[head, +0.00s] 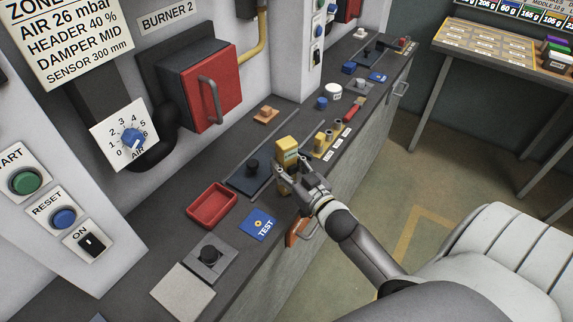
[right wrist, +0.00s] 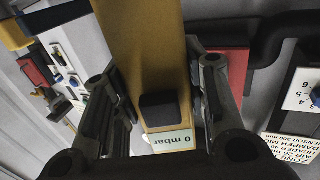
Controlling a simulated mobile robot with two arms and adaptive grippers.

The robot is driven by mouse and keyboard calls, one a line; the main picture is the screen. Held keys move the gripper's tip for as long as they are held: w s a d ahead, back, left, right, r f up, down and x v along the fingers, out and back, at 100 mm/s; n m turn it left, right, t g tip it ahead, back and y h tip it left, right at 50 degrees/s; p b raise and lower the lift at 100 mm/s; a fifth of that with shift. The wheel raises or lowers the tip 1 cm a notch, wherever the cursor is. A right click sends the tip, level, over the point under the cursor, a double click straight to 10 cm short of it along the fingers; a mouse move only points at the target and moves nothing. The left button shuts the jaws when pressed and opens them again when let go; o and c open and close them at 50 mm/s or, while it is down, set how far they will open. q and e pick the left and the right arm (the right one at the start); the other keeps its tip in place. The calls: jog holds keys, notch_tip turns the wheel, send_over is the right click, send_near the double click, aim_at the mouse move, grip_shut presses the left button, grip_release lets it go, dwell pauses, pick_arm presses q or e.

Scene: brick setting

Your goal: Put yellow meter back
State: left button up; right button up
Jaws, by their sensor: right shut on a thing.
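The yellow meter (head: 286,148) is an upright yellow block near the middle of the head view. My right gripper (head: 289,172) is shut on its lower part, over the dark ledge. In the right wrist view the yellow meter (right wrist: 142,35) stands between the two fingers, with a black block on its face and a display reading "0 mbar". Whether its base touches the ledge is hidden by the gripper. A yellow board (head: 329,141) with small fittings and labels lies just beyond the meter. My left gripper is not in view.
A red burner door (head: 200,90) with a handle stands behind. A bench (head: 495,48) is at right.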

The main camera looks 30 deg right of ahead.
jog(key=shift+a+f, duration=0.1)
jog(key=shift+f, duration=0.15)
jog(key=shift+f, duration=0.1)
jog(key=o, duration=1.2)
jog(key=shift+c, duration=0.2)
jog(key=shift+s, duration=0.3)
jog(key=s+b, duration=0.2)
jog(key=s, duration=0.9)
jog(key=shift+s, duration=0.25)
